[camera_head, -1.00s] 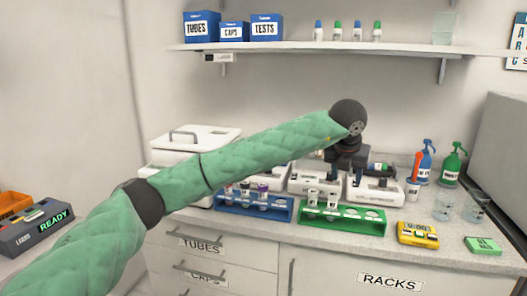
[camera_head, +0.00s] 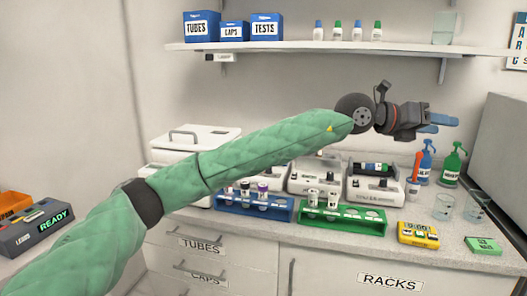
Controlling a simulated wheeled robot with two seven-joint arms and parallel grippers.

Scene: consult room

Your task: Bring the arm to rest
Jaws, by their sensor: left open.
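My left arm, in a green quilted sleeve, reaches in from the lower left across the camera_head view. Its left gripper (camera_head: 440,122) is raised above the counter and points to the right, with its blue fingers in front of the back wall. It is open, and I see nothing between the fingers. It is clear of the devices and racks below it. My right gripper is not in the view.
Below stand white devices (camera_head: 377,190), a blue rack (camera_head: 252,207) and a green rack (camera_head: 342,217) with tubes. A shelf (camera_head: 340,47) runs above. An orange-and-grey station (camera_head: 35,232) is at left.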

